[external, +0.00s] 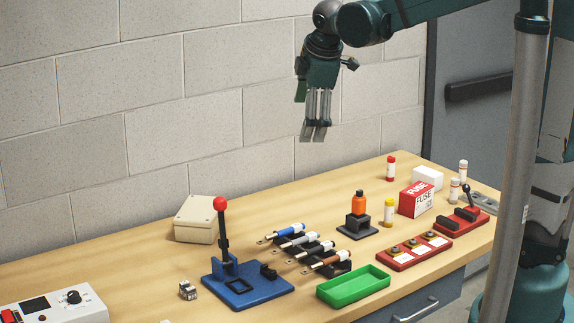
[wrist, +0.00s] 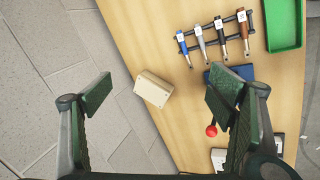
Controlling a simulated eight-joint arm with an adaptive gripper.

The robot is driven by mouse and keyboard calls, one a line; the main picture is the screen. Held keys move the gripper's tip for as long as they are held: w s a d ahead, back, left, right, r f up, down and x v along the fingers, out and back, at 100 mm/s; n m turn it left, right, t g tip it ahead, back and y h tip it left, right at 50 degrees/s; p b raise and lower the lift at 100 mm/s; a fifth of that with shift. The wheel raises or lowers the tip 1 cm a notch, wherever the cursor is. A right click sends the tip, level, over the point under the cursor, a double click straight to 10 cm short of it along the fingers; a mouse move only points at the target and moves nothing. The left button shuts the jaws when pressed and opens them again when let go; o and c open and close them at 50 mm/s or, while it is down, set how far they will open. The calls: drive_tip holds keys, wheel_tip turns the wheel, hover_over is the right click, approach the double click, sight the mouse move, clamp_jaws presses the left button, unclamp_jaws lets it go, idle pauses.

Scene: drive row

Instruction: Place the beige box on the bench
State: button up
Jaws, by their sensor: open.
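The beige box (external: 196,219) sits on the wooden bench (external: 145,255) near the back edge by the wall, left of the blue lever press (external: 245,285). It looks slightly tilted in the external view. In the wrist view the beige box (wrist: 153,89) lies below and between my fingers, close to the bench's edge. My gripper (external: 315,138) is high above the bench, to the right of the box in the external view, pointing down. Its fingers are apart and empty in the wrist view (wrist: 160,98). Nothing hides the box in the wrist view.
The press's red-knobbed lever (external: 220,204) stands upright beside the box. Bare bench lies left of the box.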

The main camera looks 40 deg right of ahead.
drive_tip(key=s+d+f+m+t, duration=0.1)
drive_tip(key=s+m, duration=0.3)
drive_tip(key=s, duration=0.4)
drive_tip(key=s+d+f+m, duration=0.1)
drive_tip(key=s+d+m, duration=0.3)
drive_tip(key=s, duration=0.5)
drive_tip(key=s+d+f+m+t+y, duration=0.1)
drive_tip(key=s+d+m, duration=0.2)
drive_tip(key=s, duration=0.6)
drive_tip(key=shift+s+d+f+m+t, duration=0.15)
drive_tip(key=shift+f+m+t, duration=0.2)
drive_tip(key=shift+m, duration=0.75)
